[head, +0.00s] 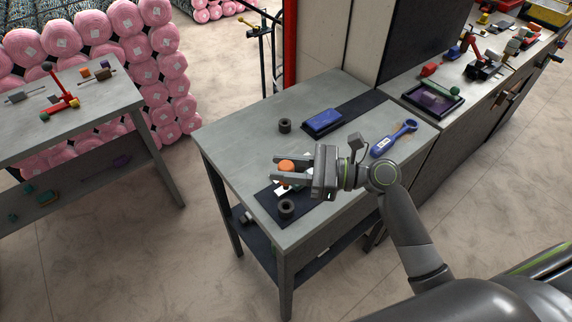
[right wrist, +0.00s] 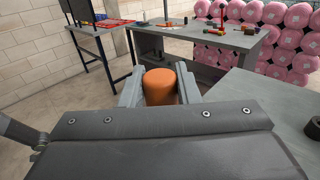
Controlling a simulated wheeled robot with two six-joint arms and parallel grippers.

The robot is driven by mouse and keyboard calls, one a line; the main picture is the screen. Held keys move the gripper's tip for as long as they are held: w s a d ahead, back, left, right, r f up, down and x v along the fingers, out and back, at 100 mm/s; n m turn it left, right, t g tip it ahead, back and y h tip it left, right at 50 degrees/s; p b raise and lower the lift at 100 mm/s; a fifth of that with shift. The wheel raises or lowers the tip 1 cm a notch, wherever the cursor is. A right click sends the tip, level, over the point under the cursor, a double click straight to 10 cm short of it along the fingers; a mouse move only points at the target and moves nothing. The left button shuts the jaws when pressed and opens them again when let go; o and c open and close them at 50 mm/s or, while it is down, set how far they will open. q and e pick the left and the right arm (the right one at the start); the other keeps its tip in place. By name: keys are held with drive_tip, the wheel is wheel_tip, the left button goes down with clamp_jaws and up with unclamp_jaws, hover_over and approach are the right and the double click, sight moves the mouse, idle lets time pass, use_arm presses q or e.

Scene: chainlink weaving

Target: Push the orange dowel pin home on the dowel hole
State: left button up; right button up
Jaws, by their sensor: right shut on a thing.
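The orange dowel pin (head: 287,164) is a short, thick cylinder with a rounded top. My right gripper (head: 280,169) reaches in from the right over the table, with its two fingers on either side of the pin and shut on it. In the right wrist view the pin (right wrist: 160,85) stands upright between the grey fingers (right wrist: 160,98). Its lower end is hidden in both views. The dowel hole cannot be made out; a white piece (head: 280,188) shows partly under the fingers. My left gripper is not in view.
The grey table (head: 232,135) carries a dark mat (head: 304,214), a black ring (head: 286,209) near the front and another (head: 285,125) at the back. A blue box (head: 322,122) and a blue tool (head: 394,138) lie behind and right. The left table area is clear.

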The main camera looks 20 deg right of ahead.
sight(286, 188)
drive_tip(key=shift+r+p, duration=0.1)
drive_tip(key=shift+p, duration=0.45)
wheel_tip(286, 188, down, 6)
drive_tip(key=b, duration=0.4)
drive_tip(key=shift+f, duration=0.2)
drive_tip(key=shift+r, duration=0.3)
drive_tip(key=shift+f, duration=0.2)
drive_tip(key=shift+f+b, duration=1.25)
drive_tip(key=shift+f, duration=0.8)
